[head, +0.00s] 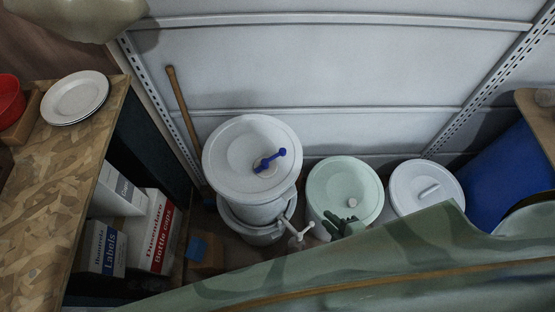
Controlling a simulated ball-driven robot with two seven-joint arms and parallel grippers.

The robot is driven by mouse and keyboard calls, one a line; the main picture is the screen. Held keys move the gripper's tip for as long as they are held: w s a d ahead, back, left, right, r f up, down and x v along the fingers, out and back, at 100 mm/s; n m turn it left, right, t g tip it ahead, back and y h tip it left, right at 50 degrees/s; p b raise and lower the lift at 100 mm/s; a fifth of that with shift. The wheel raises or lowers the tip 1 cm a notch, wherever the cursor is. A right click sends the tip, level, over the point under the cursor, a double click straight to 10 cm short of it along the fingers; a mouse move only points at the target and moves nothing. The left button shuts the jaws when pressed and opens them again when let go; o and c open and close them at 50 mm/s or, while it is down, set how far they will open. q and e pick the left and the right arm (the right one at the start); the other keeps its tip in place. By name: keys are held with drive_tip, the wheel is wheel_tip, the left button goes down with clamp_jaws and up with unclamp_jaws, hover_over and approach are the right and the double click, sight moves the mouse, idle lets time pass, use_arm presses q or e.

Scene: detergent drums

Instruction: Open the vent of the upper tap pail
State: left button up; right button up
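Two white pails stand stacked near the middle of the head view. The upper pail (222,178) has a round lid with a small round fitting and a blue bar-shaped piece (270,160) lying across it. I cannot tell whether this vent is open or shut. A white tap (298,233) sticks out low at the front right of the stack. My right gripper (338,222) appears as a dark green shape in front of the pale green drum, to the right of the tap and apart from the blue piece. Its finger opening is too small and dark to judge. My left gripper is not in view.
A pale green drum (330,180) and a white lidded drum (410,185) stand right of the stack. A large green surface (400,255) covers the lower right foreground. A wooden worktop (60,160) with plates (75,95) is at left, with boxes (155,232) below.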

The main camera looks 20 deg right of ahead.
sight(282, 166)
drive_tip(key=w+a+r+n+t+y, duration=0.1)
drive_tip(key=w+r+n+t, duration=0.15)
drive_tip(key=r, duration=0.35)
drive_tip(key=w+a+r+n+t+y, duration=0.1)
drive_tip(key=w+a+r+n+y, duration=0.1)
drive_tip(key=r+n, duration=0.25)
drive_tip(key=shift+m, duration=0.5)
drive_tip(key=b+x, duration=0.1)
drive_tip(key=x, duration=0.6)
drive_tip(key=b+x, duration=0.1)
drive_tip(key=x, duration=0.7)
drive_tip(key=shift+w+d+r, duration=0.1)
drive_tip(key=shift+w+r, duration=0.1)
drive_tip(key=shift+w, duration=0.05)
clamp_jaws()
